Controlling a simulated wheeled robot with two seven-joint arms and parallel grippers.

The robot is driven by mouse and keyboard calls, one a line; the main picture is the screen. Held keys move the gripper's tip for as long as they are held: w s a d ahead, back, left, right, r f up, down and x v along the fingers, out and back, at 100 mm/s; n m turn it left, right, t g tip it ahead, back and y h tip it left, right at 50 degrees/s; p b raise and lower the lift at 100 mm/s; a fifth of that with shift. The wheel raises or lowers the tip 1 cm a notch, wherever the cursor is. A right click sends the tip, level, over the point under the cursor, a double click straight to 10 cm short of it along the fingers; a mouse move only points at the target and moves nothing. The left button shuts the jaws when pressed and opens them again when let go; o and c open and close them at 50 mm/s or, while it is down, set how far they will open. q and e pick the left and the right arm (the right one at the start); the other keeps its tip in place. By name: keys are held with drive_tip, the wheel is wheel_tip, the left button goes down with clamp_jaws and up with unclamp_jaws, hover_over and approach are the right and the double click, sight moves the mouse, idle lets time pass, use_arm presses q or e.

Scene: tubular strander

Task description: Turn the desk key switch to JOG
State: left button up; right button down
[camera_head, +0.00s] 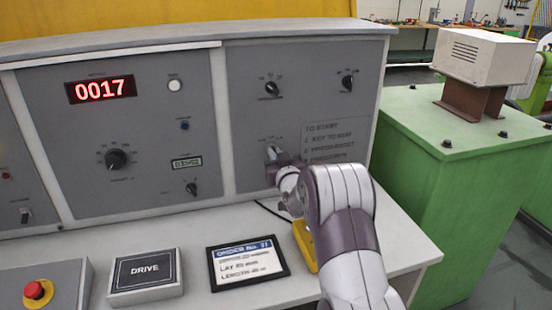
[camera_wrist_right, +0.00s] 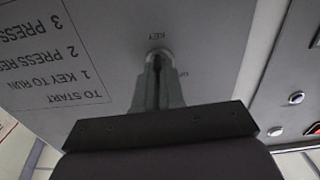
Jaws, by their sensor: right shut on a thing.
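The desk key switch (camera_head: 272,149) is on the lower part of the right grey panel, left of the printed start instructions. In the right wrist view, the key switch (camera_wrist_right: 158,54) shows as a round metal collar beside the upside-down word KEY. My right gripper (camera_head: 272,163) reaches the panel at the switch. In the right wrist view, the fingers of my right gripper (camera_wrist_right: 157,72) are closed together over the switch, shut on the key. The fingers hide the key itself, and I cannot read which position it points to. My left gripper is out of view.
On the desktop are an order card (camera_head: 247,262), a DRIVE box (camera_head: 145,276) and a red stop button (camera_head: 38,291). A green machine housing (camera_head: 440,170) stands at the right.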

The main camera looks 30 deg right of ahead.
drive_tip(key=shift+r+m, duration=0.1)
drive_tip(key=shift+m, duration=0.2)
drive_tip(key=c, duration=1.2)
unclamp_jaws()
drive_tip(key=shift+w, duration=0.1)
drive_tip(key=shift+c, duration=0.2)
drive_tip(key=b+v, duration=0.1)
drive_tip(key=v, duration=1.1)
drive_tip(key=shift+s, duration=0.4)
